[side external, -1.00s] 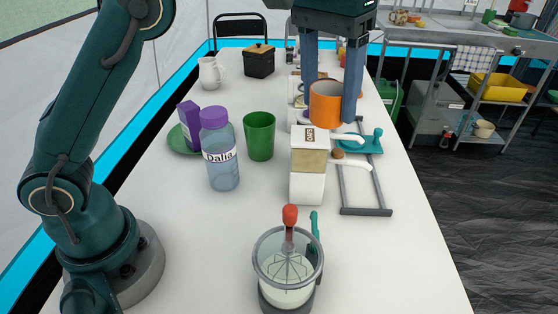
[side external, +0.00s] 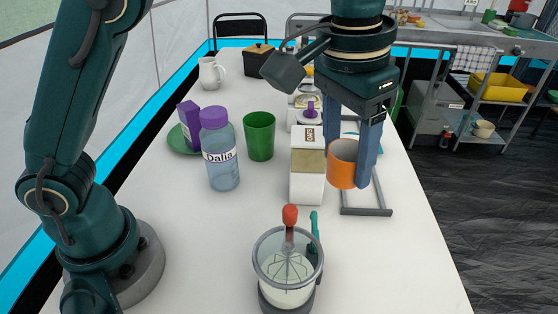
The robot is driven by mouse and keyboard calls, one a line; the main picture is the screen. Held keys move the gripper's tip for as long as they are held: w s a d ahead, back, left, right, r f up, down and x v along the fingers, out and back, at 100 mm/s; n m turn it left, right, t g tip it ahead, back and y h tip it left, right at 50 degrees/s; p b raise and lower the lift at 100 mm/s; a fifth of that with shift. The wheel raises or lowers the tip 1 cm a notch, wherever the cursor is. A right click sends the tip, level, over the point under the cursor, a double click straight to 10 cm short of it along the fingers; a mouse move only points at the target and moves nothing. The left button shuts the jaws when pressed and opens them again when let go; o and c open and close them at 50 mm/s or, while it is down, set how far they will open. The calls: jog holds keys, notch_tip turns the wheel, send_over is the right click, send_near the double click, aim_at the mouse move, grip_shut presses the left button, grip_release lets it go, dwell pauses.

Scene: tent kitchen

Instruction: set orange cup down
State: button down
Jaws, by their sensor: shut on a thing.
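The orange cup (side external: 342,168) is held upright between the two fingers of my gripper (side external: 352,158), which is shut on it. The near finger stands against the cup's right side; the other finger is partly hidden behind the oats box and cup. The cup is just right of the oats box (side external: 308,172) and over or at the far-left part of the grey rectangular frame (side external: 382,211) lying on the white table (side external: 200,255). I cannot tell whether the cup's base touches anything.
A green cup (side external: 260,136) and a Dalia jar (side external: 221,165) with a purple lid stand left of the oats box. A clear whisk pot (side external: 287,272) stands in front. More jars (side external: 306,115) stand behind. The table's right edge lies close beyond the frame.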

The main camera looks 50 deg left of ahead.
jog(key=s+d+f, duration=0.1)
jog(key=d+f, duration=0.2)
jog(key=f, duration=0.1)
jog(key=s+d+f, duration=0.1)
jog(key=d+f, duration=0.3)
jog(key=s+d+f, duration=0.2)
jog(key=d+f, duration=0.2)
jog(key=shift+f, duration=2.45)
jog(key=shift+f, duration=0.1)
jog(key=shift+c, duration=0.8)
grip_release()
